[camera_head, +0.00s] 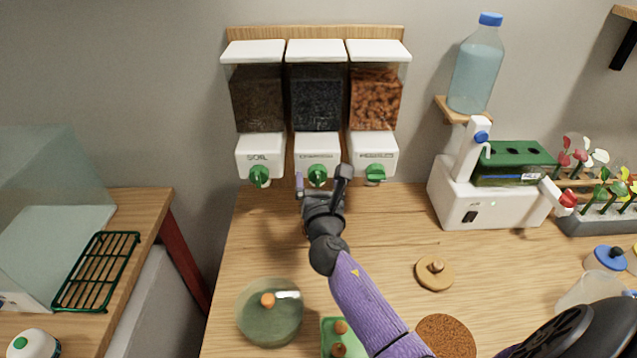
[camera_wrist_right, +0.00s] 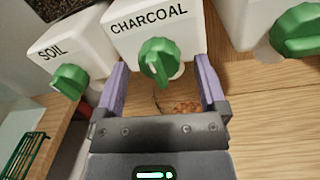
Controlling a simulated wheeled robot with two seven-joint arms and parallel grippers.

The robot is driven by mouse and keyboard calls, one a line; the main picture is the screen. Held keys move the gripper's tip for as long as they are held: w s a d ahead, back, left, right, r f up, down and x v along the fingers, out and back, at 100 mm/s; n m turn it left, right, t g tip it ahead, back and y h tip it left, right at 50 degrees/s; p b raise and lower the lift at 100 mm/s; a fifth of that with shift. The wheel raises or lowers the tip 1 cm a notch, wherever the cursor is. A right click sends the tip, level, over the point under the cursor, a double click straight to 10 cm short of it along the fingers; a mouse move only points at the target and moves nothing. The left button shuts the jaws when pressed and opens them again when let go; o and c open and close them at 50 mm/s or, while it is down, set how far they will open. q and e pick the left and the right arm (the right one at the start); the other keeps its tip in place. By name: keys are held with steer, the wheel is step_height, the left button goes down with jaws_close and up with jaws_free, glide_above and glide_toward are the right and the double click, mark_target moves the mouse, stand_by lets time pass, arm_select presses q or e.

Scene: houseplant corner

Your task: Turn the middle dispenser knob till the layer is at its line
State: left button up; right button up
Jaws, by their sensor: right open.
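The middle dispenser, labelled CHARCOAL (camera_wrist_right: 150,22), has a white front and a green knob (camera_head: 317,173); its clear bin (camera_head: 317,98) holds black grains. In the right wrist view the knob (camera_wrist_right: 158,60) sits between the two purple fingers of my right gripper (camera_wrist_right: 161,78), with a gap on each side. The right gripper (camera_head: 322,180) is open in front of the knob. Orange-brown bits (camera_wrist_right: 186,107) show low between the fingers; what holds them is unclear. I cannot make out a layer or a line. My left gripper is not in view.
The SOIL knob (camera_head: 260,176) is left and another green knob (camera_head: 375,173) right. A round glass vessel (camera_head: 270,318), a cork-coloured lid (camera_head: 434,273) and a brown disc (camera_head: 447,336) lie on the table. A white machine (camera_head: 480,205) stands right. Tabletop around the lid is clear.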

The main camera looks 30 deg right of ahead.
steer(key=shift+c, duration=0.3)
jaws_close()
steer(key=shift+m, duration=0.4)
steer(key=m+b, duration=0.2)
steer(key=m, duration=0.1)
steer(key=shift+f+m, duration=0.15)
steer(key=shift+m, duration=0.25)
steer(key=m+b, duration=0.2)
steer(key=m, duration=0.2)
steer(key=shift+a+m+h, duration=0.1)
steer(key=shift+m+h, duration=0.3)
steer(key=m+b, duration=0.2)
steer(key=m, duration=0.2)
steer(key=shift+w+m, duration=0.1)
steer(key=shift+m, duration=0.3)
steer(key=shift+m+h+b, duration=0.3)
steer(key=shift+m+b, duration=0.35)
steer(key=shift+m, duration=1.75)
